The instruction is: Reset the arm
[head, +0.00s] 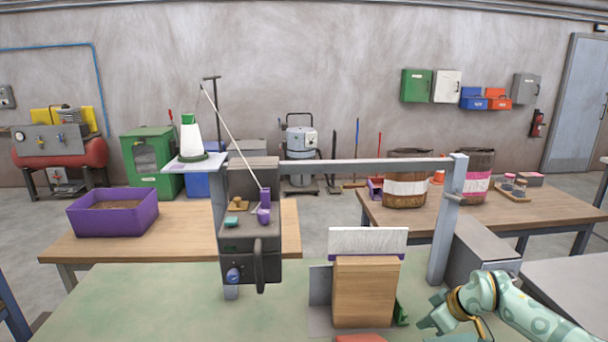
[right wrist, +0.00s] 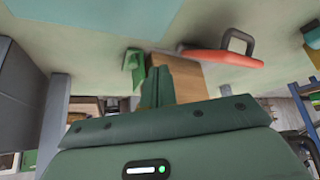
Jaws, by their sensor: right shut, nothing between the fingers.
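My right arm is mint green and comes in from the lower right in the head view. Its gripper (head: 432,318) is low over the green tabletop (head: 170,300), right of a wooden block (head: 365,292). In the right wrist view the two green fingers (right wrist: 158,86) are together with nothing between them. Beyond them are the wooden block (right wrist: 190,82), a green piece (right wrist: 134,68) and an orange-red tool with a dark handle (right wrist: 222,58). I cannot tell whether the fingers touch the block. My left gripper is in neither view.
A dark machine head (head: 250,262) hangs from a grey frame (head: 350,168) with an upright post (head: 446,220) near my right arm. A grey box (head: 478,255) stands behind the arm. A white board (head: 367,241) rises behind the block. The green tabletop's left part is clear.

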